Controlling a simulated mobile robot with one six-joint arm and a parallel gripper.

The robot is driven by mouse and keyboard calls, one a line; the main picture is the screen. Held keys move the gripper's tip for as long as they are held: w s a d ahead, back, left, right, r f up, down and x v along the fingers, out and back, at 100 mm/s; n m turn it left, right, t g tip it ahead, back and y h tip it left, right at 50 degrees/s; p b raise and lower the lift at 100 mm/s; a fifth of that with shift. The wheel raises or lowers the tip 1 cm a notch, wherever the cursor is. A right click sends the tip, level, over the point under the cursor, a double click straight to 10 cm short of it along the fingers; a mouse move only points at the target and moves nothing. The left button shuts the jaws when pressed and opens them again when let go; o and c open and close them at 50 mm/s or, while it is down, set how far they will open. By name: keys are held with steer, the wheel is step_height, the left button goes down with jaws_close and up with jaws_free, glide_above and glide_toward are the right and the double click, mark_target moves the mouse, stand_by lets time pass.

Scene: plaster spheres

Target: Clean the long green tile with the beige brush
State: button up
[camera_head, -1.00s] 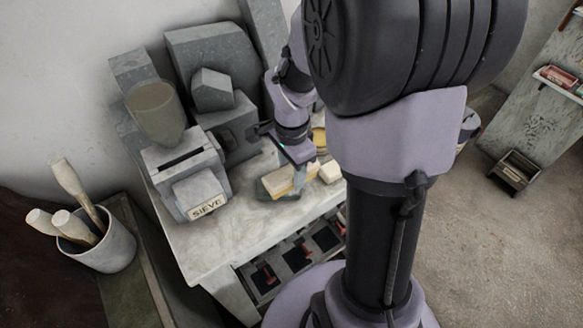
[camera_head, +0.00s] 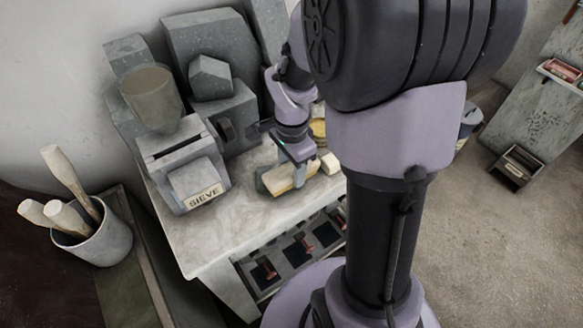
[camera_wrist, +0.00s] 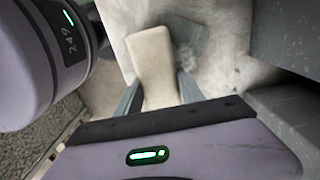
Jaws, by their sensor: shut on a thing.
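The beige brush (camera_wrist: 153,62) is a smooth, pale block between my fingers in the wrist view. My gripper (camera_wrist: 158,92) is shut on it. In the head view my gripper (camera_head: 291,180) is low over the table, with the pale brush (camera_head: 278,184) below and left of it. A dull grey-green piece, which looks like the tile (camera_head: 262,182), shows at the brush's left end. In the wrist view a darker grey-green patch (camera_wrist: 186,38) lies beside the brush's far end. My gripper and the brush hide much of it, so contact cannot be told.
A grey box marked SIEVE (camera_head: 190,172) stands left on the pale table (camera_head: 215,240), with grey stone blocks (camera_head: 212,75) behind. A small beige block (camera_head: 329,164) lies right of my gripper. A cup of wooden tools (camera_head: 95,240) stands front left. The front tabletop is clear.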

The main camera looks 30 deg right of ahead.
steer(key=shift+d, duration=1.1)
steer(key=shift+a, duration=0.1)
steer(key=shift+a+b, duration=0.55)
steer(key=shift+a, duration=1.65)
steer(key=shift+d, duration=0.1)
steer(key=shift+w+d, duration=0.1)
steer(key=shift+d, duration=2.15)
steer(key=shift+a, duration=2.35)
